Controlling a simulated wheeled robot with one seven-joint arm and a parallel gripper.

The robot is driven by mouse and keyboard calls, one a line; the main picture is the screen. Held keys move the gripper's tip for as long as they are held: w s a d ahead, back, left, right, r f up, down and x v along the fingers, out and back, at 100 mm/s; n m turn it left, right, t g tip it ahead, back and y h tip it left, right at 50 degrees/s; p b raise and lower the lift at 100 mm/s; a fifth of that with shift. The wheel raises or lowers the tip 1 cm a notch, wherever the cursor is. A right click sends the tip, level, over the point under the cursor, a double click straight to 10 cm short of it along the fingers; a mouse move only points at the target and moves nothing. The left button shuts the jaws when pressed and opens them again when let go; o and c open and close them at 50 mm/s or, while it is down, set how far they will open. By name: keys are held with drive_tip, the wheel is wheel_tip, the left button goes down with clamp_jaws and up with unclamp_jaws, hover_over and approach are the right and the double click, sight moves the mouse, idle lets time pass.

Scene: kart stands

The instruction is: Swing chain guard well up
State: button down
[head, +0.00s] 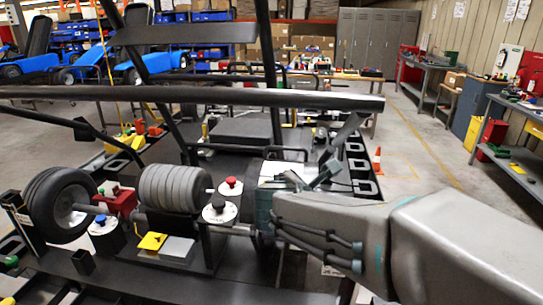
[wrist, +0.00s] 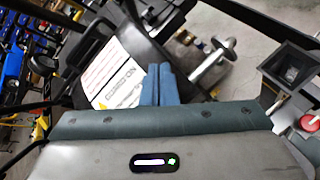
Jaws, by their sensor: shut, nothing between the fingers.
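In the wrist view a dark panel (wrist: 148,40), which looks like the chain guard, carries a white warning label (wrist: 112,75). The panel lies just beyond my gripper (wrist: 160,70). The two blue-grey fingers are shut together and empty, and they cover the right part of the label. Whether the fingertips touch the panel is unclear. In the head view my gripper (head: 322,175) is over the middle of the dark kart frame, beside the white label (head: 284,169). My wrist hides much of the guard there, so its hinge and tilt cannot be told.
A long dark bar (head: 190,97) crosses above the kart. A wheel (head: 62,205), a grey ribbed roller (head: 173,189) and a red-button post (head: 230,186) stand left of my arm. A metal shaft (wrist: 211,68) is right of the fingers. Floor at right is open, with an orange cone (head: 377,161).

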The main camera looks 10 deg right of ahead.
sight(279, 165)
drive_tip(key=w+a+r+n+t+y, duration=0.2)
drive_tip(key=w+a+r+n+t, duration=0.15)
drive_tip(key=w+a+n, duration=0.45)
drive_tip(key=shift+n, duration=0.7)
drive_tip(key=x, duration=0.7)
drive_tip(key=d+p+x, duration=0.1)
drive_tip(key=x, duration=0.2)
drive_tip(key=shift+w+d, duration=0.1)
drive_tip(key=shift+d, duration=0.1)
drive_tip(key=shift+w+d, duration=0.2)
drive_tip(key=shift+w, duration=0.55)
